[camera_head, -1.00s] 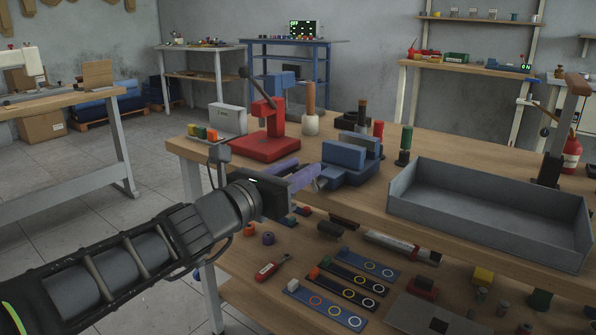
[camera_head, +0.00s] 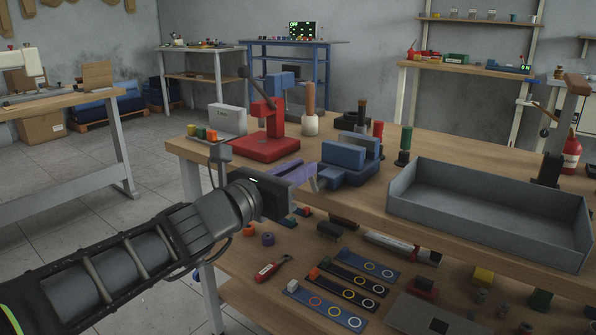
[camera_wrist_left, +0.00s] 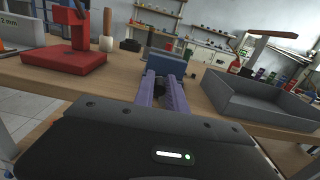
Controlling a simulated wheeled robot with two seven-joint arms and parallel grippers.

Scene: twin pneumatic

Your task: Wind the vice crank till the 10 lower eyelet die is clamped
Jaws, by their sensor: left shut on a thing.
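The blue vice (camera_head: 346,156) stands on the wooden bench with its crank side facing my left gripper. A short grey crank piece (camera_head: 318,184) shows at the vice's near left side. My left gripper (camera_head: 314,176) has purple fingers that reach to the crank, and it is shut on the crank. In the left wrist view, the fingers meet just in front of the blue vice (camera_wrist_left: 166,63), and the fingertips hide most of the crank. I cannot make out the 10 lower eyelet die between the jaws. My right gripper is not in view.
A red press (camera_head: 268,146) stands behind and left of the vice. A grey open tray (camera_head: 490,205) fills the bench to the right. Dark bottles and a green-and-black piece (camera_head: 404,146) stand behind the vice. The lower shelf holds many small parts.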

